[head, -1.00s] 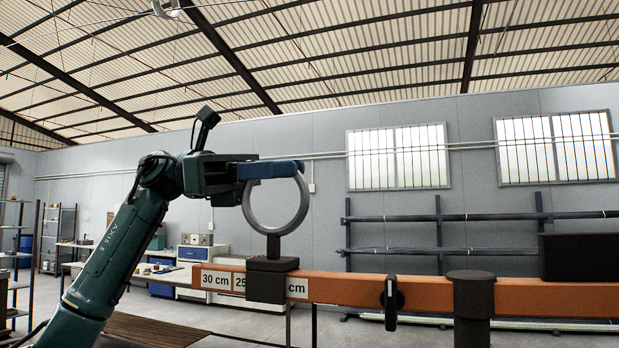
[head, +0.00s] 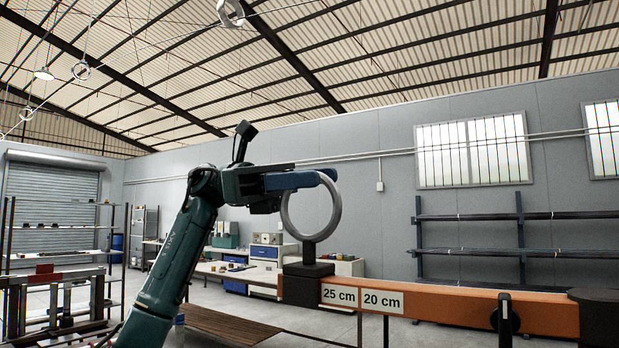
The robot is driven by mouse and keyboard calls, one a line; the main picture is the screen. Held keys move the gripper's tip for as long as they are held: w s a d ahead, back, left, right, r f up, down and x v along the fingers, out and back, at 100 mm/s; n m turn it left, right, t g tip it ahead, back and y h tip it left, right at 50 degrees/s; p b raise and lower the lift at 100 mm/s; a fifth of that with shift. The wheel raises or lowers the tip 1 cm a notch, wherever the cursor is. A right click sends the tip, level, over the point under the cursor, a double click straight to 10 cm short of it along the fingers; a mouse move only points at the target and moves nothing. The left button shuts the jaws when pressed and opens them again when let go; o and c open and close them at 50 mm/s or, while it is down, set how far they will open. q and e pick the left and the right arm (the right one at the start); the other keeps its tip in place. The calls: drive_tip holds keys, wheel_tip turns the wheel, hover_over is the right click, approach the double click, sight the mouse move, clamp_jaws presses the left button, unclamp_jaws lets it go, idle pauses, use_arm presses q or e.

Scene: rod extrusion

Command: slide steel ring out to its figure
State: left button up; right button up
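The grey steel ring (head: 286,216) stands upright on a short stem above a dark sliding block (head: 307,284) on the orange beam (head: 450,303). The block sits at the beam's left end, left of the 25 cm label (head: 339,295) and the 20 cm label (head: 382,300). No 30 cm label shows; the block covers that part. My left gripper (head: 328,178) reaches across the ring's top from the left. Its blue finger covers the top of the rim, and it appears shut on it; the far finger is mostly hidden. My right gripper is not in view.
A dark knob (head: 505,315) and a dark post (head: 602,312) are on the beam farther right. A slatted bench (head: 230,325) lies low behind my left arm. Shelving (head: 118,250) stands at the left. The air left of the block looks clear.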

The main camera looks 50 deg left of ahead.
use_arm(q)
drive_tip(key=shift+d, duration=0.15)
drive_tip(key=p+v, duration=0.1)
drive_tip(key=v, duration=1.2)
drive_tip(key=shift+p, duration=0.4)
